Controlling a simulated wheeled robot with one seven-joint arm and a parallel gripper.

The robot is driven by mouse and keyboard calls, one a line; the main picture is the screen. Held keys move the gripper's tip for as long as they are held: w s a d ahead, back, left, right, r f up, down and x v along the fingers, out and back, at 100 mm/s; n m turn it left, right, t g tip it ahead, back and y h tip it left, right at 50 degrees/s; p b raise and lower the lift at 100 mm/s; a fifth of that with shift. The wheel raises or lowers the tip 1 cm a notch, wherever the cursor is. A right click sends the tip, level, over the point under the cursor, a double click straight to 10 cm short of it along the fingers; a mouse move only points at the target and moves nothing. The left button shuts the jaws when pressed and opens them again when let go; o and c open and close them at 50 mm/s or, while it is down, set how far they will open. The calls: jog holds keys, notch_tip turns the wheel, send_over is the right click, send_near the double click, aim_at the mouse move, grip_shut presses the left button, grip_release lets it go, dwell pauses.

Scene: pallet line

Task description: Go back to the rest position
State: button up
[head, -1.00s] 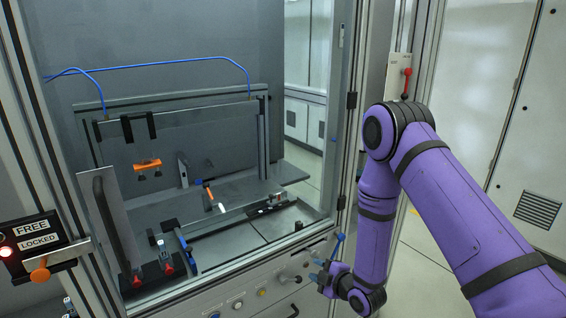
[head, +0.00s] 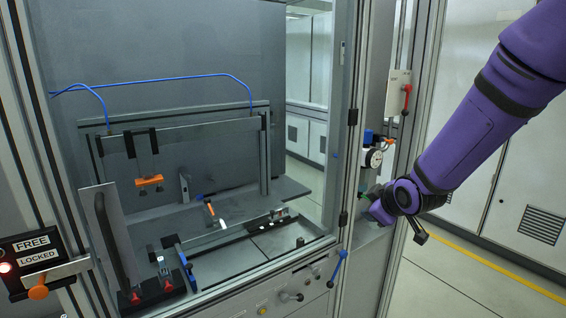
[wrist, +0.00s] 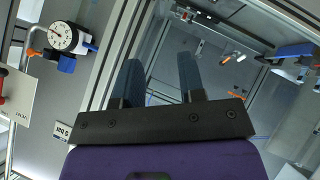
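My gripper (head: 374,208) is at the right front post of the glazed cabinet, below a round pressure gauge (head: 374,158). My purple arm reaches down to it from the upper right. In the wrist view, its two dark fingers (wrist: 160,75) stand apart with nothing between them, so it is open and empty. In the head view, the fingertips are small and partly hidden by the wrist. A blue handle (head: 337,266) on the cabinet's lower front is apart from the gripper, to its lower left.
A red switch handle (head: 407,90) is on the post above. Inside the cabinet are an orange part (head: 149,181) and an orange-handled hammer (head: 212,210). The FREE/LOCKED panel (head: 32,248) shows a red light beside LOCKED. Open floor (head: 410,285) lies at right.

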jog(key=s+d+r+m+g+h, duration=0.1)
jog(key=s+d+r+m, duration=0.2)
jog(key=s+r, duration=0.35)
jog(key=s+d+r+m+g+h, duration=0.1)
jog(key=s+d+r+m, duration=0.2)
jog(key=s+r, duration=0.35)
jog(key=s+d+r+m+g, duration=0.1)
jog(key=s+m, duration=0.1)
jog(key=s, duration=0.7)
jog(key=s+r+m+g, duration=0.1)
jog(key=s+m, duration=0.1)
jog(key=s, duration=0.8)
jog(key=shift+d+r+m+g, duration=0.3)
jog(key=shift+d+g, duration=0.05)
jog(key=shift+g, duration=0.05)
